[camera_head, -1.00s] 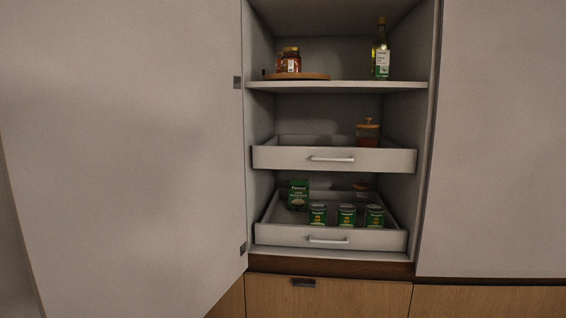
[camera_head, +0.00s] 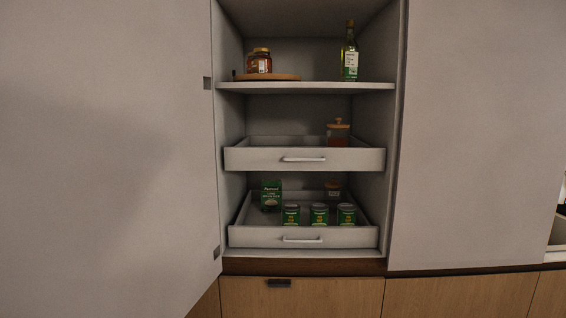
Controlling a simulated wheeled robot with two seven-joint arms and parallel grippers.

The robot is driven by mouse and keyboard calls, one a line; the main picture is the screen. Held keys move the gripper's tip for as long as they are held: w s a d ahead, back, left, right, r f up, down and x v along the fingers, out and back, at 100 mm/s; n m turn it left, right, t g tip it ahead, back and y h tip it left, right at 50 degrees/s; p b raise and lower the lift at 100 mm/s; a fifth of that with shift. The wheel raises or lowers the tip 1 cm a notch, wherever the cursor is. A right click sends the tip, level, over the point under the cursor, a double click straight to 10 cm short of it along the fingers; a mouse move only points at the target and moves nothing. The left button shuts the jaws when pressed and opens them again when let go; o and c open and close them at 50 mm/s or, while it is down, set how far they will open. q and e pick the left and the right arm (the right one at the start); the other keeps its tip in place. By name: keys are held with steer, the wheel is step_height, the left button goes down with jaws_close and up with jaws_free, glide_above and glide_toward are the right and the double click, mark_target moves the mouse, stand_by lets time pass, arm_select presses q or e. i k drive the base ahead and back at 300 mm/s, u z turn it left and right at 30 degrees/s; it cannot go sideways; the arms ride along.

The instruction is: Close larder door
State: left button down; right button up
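The larder door (camera_head: 105,150) is a large pale grey panel standing wide open on the left of the head view. It is hinged at the left side of the larder opening, and its left edge runs out of the picture. The larder (camera_head: 375,120) is open, with a shelf (camera_head: 310,87) on top, an upper drawer (camera_head: 345,160) and a lower drawer (camera_head: 350,238) inside. Both drawers have bar handles at the front. Neither of my grippers shows in the view.
A jar (camera_head: 259,62) on a round wooden board and an oil bottle (camera_head: 350,55) stand on the shelf. A lidded jar (camera_head: 338,132) is in the upper drawer; several tins and a green box (camera_head: 271,195) are in the lower. A closed pale panel (camera_head: 470,140) is to the right.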

mark_target(108, 200)
steer(key=u, duration=3.15)
steer(key=i, duration=1.35)
steer(key=z, duration=3.15)
